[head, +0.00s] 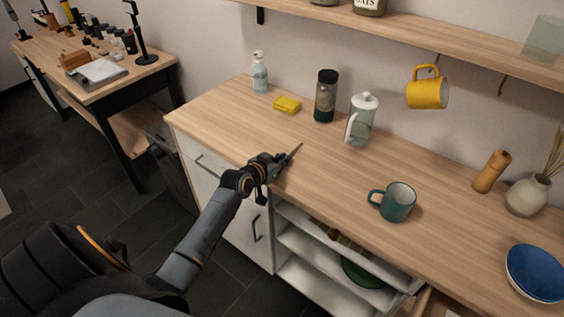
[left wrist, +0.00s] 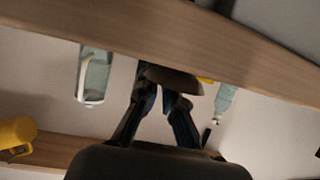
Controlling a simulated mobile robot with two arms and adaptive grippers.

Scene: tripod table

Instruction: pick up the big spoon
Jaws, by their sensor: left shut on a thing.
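My left gripper (head: 275,163) is at the front edge of the wooden counter, left of the teal mug. It is shut on the big spoon (head: 295,152), which shows in the head view only as a thin dark piece sticking out past the fingers. In the left wrist view, which looks upside down, the fingers (left wrist: 163,104) close on a brownish oval part of the spoon (left wrist: 176,80). The rest of the spoon is hidden by the gripper. I cannot tell whether the spoon touches the counter. My right gripper is not in view.
On the counter (head: 235,120) stand a teal mug (head: 398,202), a glass pitcher (head: 361,120), a dark-topped jar (head: 325,96), a yellow sponge (head: 286,104) and a soap bottle (head: 260,75). A yellow mug (head: 428,92) hangs under the shelf. Below the counter, an open compartment holds a green bowl (head: 364,273).

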